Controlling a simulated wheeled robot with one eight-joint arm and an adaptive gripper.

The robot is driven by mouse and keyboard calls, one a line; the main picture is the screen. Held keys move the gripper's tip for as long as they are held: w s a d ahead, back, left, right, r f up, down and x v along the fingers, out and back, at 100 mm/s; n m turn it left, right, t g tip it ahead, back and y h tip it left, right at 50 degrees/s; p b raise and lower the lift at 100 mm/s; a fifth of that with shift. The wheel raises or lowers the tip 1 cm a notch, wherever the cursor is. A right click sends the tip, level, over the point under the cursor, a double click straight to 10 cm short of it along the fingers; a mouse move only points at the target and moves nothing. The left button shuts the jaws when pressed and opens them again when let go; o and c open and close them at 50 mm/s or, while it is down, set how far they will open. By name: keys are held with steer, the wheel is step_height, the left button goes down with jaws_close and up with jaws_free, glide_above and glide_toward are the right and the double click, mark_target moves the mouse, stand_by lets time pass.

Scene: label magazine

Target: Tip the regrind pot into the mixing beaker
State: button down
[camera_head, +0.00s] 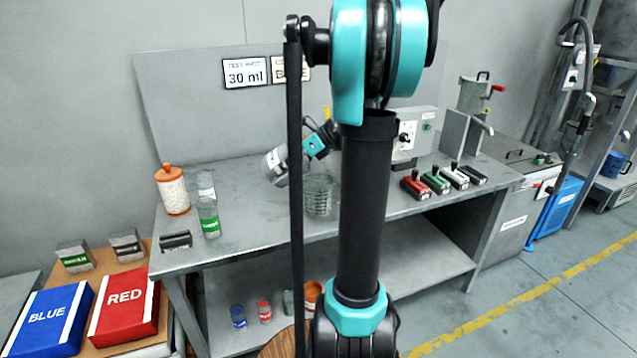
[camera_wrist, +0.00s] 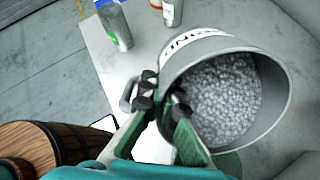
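The regrind pot (camera_head: 277,165), a grey metal pot with a white label, is tilted in the air above the bench. In the wrist view the pot (camera_wrist: 275,82) shows its open mouth, with many grey granules inside. My gripper (camera_wrist: 163,103) is shut at the near side of the pot; whether it holds a handle or the wall is unclear. In the head view my gripper (camera_head: 304,152) is to the pot's upper right. The mixing beaker (camera_head: 318,196), clear glass, stands upright on the bench below and right of the pot, partly hidden by my arm.
A jar with an orange lid (camera_head: 172,190) and a green-labelled bottle (camera_head: 209,217) stand left on the bench (camera_head: 250,232). Several coloured blocks with knobs (camera_head: 437,181) and a grey control box (camera_head: 415,138) are at right. A back panel (camera_head: 190,110) rises behind.

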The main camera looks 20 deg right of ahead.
steer(key=shift+d+r, duration=0.1)
steer(key=shift+r, duration=0.1)
stand_by(0.4)
steer(key=shift+s+d+f+t+y, duration=0.15)
steer(key=shift+t+y, duration=0.1)
steer(key=shift+y, duration=0.25)
steer(key=shift+s+d+f+t+y, duration=0.15)
steer(key=shift+t+y, duration=0.1)
steer(key=shift+y, duration=0.25)
stand_by(0.8)
steer(key=shift+d+r+y, duration=0.2)
steer(key=shift+r+y, duration=0.15)
steer(key=shift+y, duration=0.15)
stand_by(0.6)
stand_by(0.8)
